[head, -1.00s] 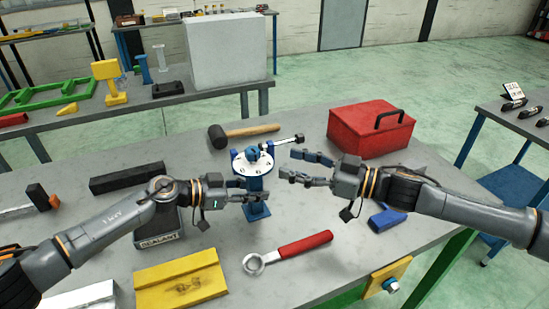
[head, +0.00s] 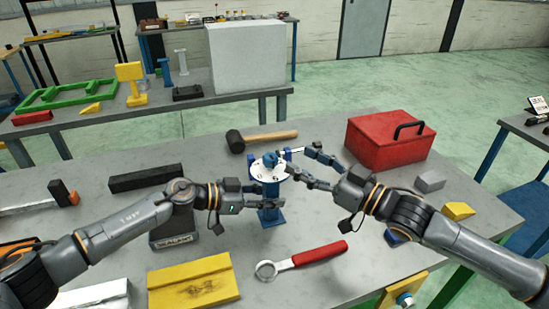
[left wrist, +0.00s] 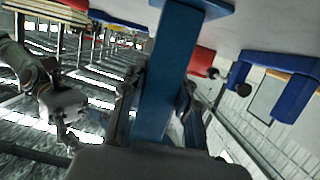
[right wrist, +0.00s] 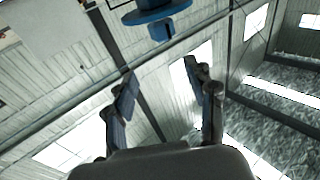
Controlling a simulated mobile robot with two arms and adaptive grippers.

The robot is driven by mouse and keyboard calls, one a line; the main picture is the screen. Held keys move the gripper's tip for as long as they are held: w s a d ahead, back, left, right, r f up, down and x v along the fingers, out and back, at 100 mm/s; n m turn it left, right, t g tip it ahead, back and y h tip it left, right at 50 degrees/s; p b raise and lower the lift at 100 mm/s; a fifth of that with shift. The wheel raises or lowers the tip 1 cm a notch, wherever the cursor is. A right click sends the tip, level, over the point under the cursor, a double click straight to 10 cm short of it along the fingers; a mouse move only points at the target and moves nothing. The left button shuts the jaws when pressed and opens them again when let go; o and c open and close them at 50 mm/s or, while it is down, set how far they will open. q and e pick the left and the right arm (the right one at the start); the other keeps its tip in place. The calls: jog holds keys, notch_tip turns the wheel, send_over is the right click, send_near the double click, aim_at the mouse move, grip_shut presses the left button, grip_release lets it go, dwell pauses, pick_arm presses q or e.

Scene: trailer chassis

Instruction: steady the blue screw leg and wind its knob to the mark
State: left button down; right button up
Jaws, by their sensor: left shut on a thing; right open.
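The blue screw leg (head: 270,213) stands upright on the bench, with a white marked disc (head: 268,172) and a blue hub on top. A thin crank arm (head: 291,151) reaches right from the top. Its dark knob is hidden or hard to make out behind my right fingers. My left gripper (head: 243,196) is shut on the leg's post below the disc; the post (left wrist: 165,80) shows between its fingers in the left wrist view. My right gripper (head: 303,163) is open beside the disc and crank end. In the right wrist view, the space between its fingers (right wrist: 165,95) looks empty.
A mallet (head: 262,136) lies behind the leg and a red toolbox (head: 392,143) stands back right. A red-handled wrench (head: 305,257) and a yellow block (head: 194,283) lie in front. A dark bar (head: 146,178) lies left. A grey block and yellow wedge (head: 458,211) are at right.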

aim_at(276, 161)
jog(key=shift+s+d+f+h, duration=0.8)
jog(key=shift+s+h, duration=0.1)
jog(key=shift+s, duration=0.85)
jog(key=x, duration=1.2)
jog(key=shift+r, duration=0.1)
jog(key=shift+s+m, duration=0.1)
jog(key=shift+m, duration=0.2)
grip_shut()
